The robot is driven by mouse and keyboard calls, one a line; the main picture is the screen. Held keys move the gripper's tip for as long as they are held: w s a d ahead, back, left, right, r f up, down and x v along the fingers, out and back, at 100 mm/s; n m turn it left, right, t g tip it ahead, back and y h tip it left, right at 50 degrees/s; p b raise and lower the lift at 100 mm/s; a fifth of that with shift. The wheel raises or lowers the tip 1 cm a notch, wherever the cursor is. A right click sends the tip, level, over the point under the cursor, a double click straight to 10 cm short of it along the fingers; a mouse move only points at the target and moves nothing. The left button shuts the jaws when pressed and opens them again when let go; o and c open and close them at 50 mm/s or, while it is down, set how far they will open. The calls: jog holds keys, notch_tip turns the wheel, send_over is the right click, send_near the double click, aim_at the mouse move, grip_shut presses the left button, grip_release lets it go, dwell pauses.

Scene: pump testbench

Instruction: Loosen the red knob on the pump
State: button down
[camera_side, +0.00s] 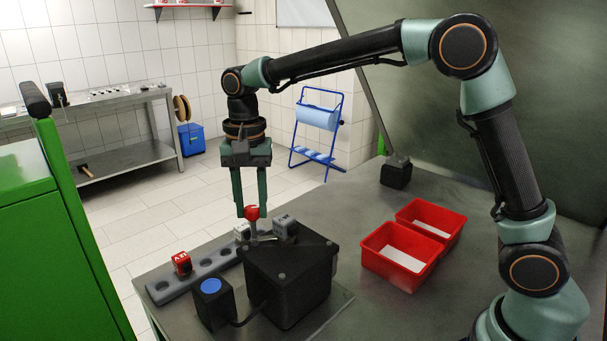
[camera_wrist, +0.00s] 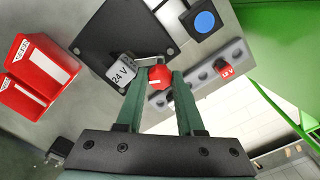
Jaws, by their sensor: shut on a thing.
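The red knob (camera_side: 252,213) is a round red piece at the pump's upper back edge in the side view. It also shows in the wrist view (camera_wrist: 160,76) between my fingertips. The pump (camera_side: 288,278) is a dark box on the metal table. My gripper (camera_side: 251,210) points straight down from above, and its two green fingers are shut on the red knob. In the wrist view the fingers (camera_wrist: 160,82) flank the knob on both sides. The underside of the knob is hidden.
A grey block marked 24 V (camera_wrist: 121,71) sits close beside the knob. A blue button box (camera_side: 212,300) and a grey rail (camera_side: 203,272) with a red block (camera_side: 182,263) stand left of the pump. Two red bins (camera_side: 400,262) stand to the right. Table between bins and pump is clear.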

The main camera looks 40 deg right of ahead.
jog(key=shift+n, duration=0.3)
jog(key=n, duration=0.3)
jog(key=shift+r+n, duration=0.1)
jog(key=shift+n, duration=0.3)
jog(key=n, duration=0.4)
jog(key=shift+n, duration=0.3)
jog(key=n, duration=0.4)
jog(key=shift+n, duration=2.5)
jog(key=c, duration=0.5)
grip_release()
